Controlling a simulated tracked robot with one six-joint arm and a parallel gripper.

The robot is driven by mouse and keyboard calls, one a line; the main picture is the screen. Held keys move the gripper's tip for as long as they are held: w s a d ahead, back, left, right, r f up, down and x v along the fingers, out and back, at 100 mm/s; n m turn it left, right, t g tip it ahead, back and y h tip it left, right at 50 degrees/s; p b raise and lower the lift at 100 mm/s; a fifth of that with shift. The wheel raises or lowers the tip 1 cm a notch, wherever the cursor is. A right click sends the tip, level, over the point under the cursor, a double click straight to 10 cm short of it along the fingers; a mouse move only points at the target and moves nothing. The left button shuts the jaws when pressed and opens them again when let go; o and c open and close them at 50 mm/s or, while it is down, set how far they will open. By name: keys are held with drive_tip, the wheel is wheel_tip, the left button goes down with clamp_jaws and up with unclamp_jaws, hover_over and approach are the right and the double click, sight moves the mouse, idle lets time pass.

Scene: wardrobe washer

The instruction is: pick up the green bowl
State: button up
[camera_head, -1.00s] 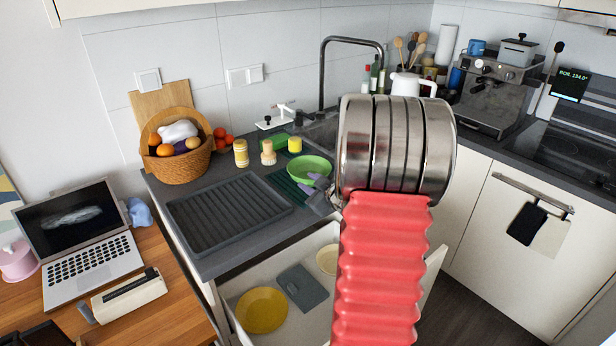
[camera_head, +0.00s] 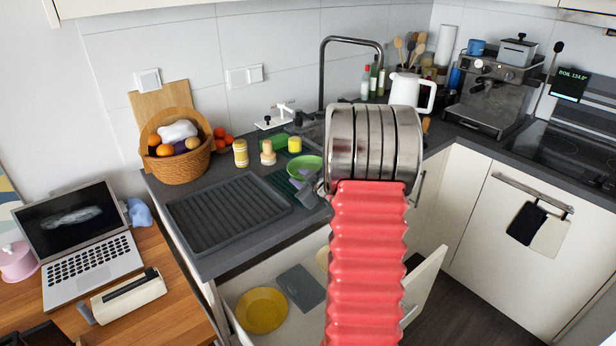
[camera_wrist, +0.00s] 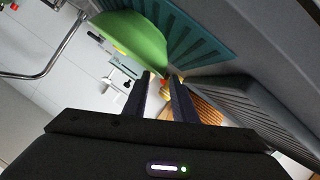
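The green bowl (camera_head: 304,164) sits on the counter by the sink, just left of my arm's metal wrist, which hides part of its right side. In the wrist view the bowl (camera_wrist: 135,35) fills the upper left, beyond and to the left of the fingertips. My gripper (camera_head: 297,180) is at the bowl's near side in the head view. In the wrist view my gripper (camera_wrist: 160,76) has its two dark fingers apart with nothing held between them. I cannot tell whether a finger touches the bowl.
A dark drying tray (camera_head: 228,208) lies left of the gripper. A teal ribbed mat (camera_wrist: 195,45) lies beside the bowl. Jars and a wicker fruit basket (camera_head: 180,158) stand behind and left. Below, an open drawer holds a yellow plate (camera_head: 262,310).

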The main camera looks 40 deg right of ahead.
sight(295, 176)
drive_tip(key=shift+x, duration=1.9)
drive_tip(key=shift+c, duration=0.3)
clamp_jaws()
